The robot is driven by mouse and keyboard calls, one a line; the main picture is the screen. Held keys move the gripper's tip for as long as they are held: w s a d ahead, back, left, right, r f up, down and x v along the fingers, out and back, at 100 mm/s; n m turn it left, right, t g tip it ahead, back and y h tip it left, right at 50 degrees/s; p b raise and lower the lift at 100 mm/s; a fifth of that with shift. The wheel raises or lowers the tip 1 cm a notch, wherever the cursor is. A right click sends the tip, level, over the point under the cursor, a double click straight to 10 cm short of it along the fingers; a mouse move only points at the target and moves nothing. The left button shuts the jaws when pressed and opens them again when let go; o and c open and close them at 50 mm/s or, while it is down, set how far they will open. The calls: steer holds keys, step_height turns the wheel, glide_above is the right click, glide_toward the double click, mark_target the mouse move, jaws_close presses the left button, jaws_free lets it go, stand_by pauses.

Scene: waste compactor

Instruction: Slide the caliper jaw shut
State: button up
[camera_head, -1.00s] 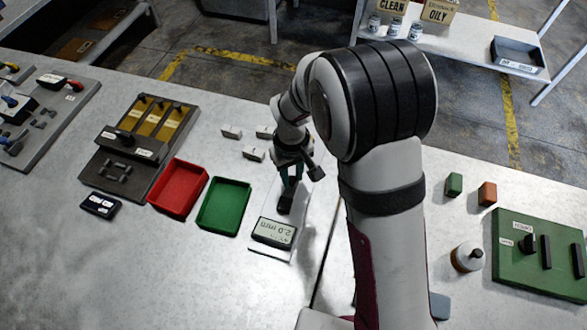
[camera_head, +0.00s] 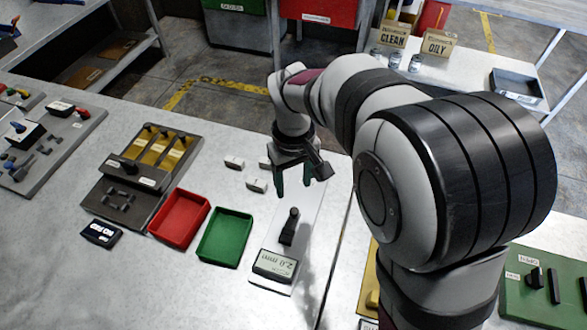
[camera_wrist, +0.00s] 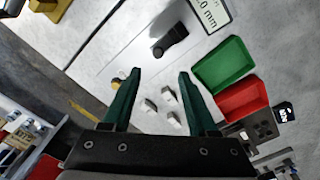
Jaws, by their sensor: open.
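The caliper is a pale plate (camera_head: 312,213) on the bench with a black slider and upright knob (camera_head: 290,226) and a display (camera_head: 275,266) that appears to read 2.0 mm. In the wrist view the slider (camera_wrist: 170,40) lies beyond my fingertips, and part of the display (camera_wrist: 211,14) shows at the top edge. My gripper (camera_head: 293,190) is open and empty, with green fingers pointing down. It hangs above the far part of the plate, apart from the knob. In the wrist view the gap between the fingertips (camera_wrist: 160,75) holds nothing.
Small white blocks (camera_head: 256,185) lie left of the plate. A green tray (camera_head: 225,238) and a red tray (camera_head: 180,218) stand left of the caliper. A dark fixture with yellow slots (camera_head: 150,160) is farther left. A green board (camera_head: 540,300) lies at the right.

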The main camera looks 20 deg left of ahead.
step_height(320, 180, up, 5)
steer(key=shift+f, duration=0.2)
steer(key=shift+d, duration=0.1)
stand_by(0.9)
steer(key=s+d+r+m+y, duration=0.1)
steer(key=s+d+r+m, duration=0.1)
steer(key=s+d+m, duration=0.35)
steer(key=s+d+r+m, duration=0.2)
steer(key=s+d, duration=0.1)
steer(key=d, duration=0.5)
steer(key=s+d+f+m, duration=0.1)
steer(key=s+d+m, duration=0.1)
steer(key=s, duration=0.3)
steer(key=s+d+f+m, duration=0.1)
steer(key=s+d+m, duration=0.2)
steer(key=s+m, duration=0.2)
steer(key=shift+s+f+y, duration=0.25)
steer(key=shift+f+y, duration=0.1)
steer(key=shift+y, duration=0.05)
